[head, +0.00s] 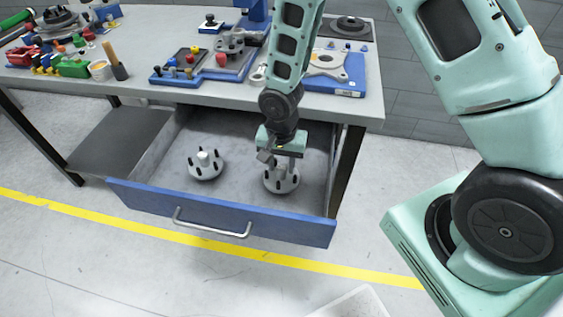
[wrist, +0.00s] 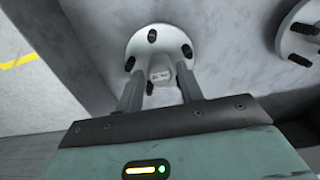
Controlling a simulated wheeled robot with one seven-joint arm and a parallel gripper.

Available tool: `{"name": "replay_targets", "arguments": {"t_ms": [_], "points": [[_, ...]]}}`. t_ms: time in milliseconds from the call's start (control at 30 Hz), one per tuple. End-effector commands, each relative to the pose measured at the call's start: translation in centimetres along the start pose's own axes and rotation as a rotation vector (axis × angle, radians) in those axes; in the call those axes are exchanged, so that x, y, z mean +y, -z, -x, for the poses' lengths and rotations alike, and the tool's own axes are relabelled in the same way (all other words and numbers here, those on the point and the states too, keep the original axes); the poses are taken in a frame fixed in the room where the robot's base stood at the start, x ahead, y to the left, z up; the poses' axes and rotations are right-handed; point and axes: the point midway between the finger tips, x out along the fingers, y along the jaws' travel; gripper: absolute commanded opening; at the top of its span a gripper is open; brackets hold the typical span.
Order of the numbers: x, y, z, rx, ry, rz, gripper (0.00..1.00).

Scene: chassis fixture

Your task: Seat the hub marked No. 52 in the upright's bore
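Two pale grey hubs with black studs and a central boss lie in the open drawer (head: 240,221). The right hub (head: 281,180) is under my gripper (head: 280,158). In the wrist view this hub (wrist: 143,45) has a small dark marking on its boss (wrist: 161,71), too small to read surely. My gripper (wrist: 160,90) is open, its fingers on either side of the boss with gaps showing. The left hub (head: 205,164) stands apart; part of it shows in the wrist view (wrist: 300,38). I cannot tell which hub is No. 52. A blue upright (head: 257,13) is partly visible at the bench back; its bore is not visible.
The bench top (head: 136,89) above the drawer holds a blue tray of small parts (head: 178,74), a grey fixture on a blue base (head: 230,62), and a grey plate on a blue block (head: 345,76). The drawer floor between the hubs is clear.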

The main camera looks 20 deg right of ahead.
Motion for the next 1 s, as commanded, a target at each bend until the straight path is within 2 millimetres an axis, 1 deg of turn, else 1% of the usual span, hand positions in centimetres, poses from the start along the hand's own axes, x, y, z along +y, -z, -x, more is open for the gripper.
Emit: {"name": "replay_targets", "arguments": {"t_ms": [67, 100, 167, 200, 467, 1000], "points": [[0.0, 0.0, 0.0, 0.0, 0.0, 0.0, 0.37], [0.0, 0.0, 0.0, 0.0, 0.0, 0.0, 0.26], [0.0, 0.0, 0.0, 0.0, 0.0, 0.0, 0.09], [0.0, 0.0, 0.0, 0.0, 0.0, 0.0, 0.04], [0.0, 0.0, 0.3, 0.0, 0.001, 0.0, 0.04], [0.0, 0.0, 2.1, 0.0, 0.001, 0.0, 0.04]]}}
